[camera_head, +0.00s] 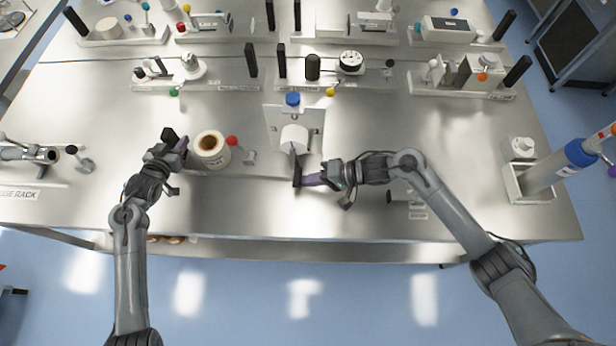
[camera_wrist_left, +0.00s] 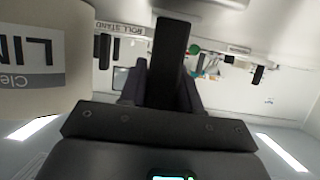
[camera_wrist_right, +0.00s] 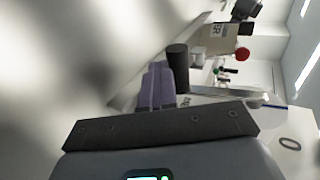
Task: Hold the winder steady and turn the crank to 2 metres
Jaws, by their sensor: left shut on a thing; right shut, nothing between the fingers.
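A white upright panel (camera_head: 275,117) with a blue knob (camera_head: 293,99) and a white drum (camera_head: 294,138), apparently the winder, stands at the middle front of the table. A dark upright handle (camera_head: 297,172), likely the crank grip, is in front of the drum. My right gripper (camera_head: 313,180) is shut and empty, its purple fingers beside this handle; contact is unclear. The handle also shows in the right wrist view (camera_wrist_right: 178,68). My left gripper (camera_head: 178,145) is shut on a black post (camera_head: 168,135), left of a labelled roll (camera_head: 210,150); the post shows in the left wrist view (camera_wrist_left: 172,60).
A red ball (camera_head: 231,141) is right of the roll. Stations with black posts stand behind, including a black-and-white round unit (camera_head: 351,62). A tray with a grey tube (camera_head: 560,172) is at the right end. The table's front edge is close to both grippers.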

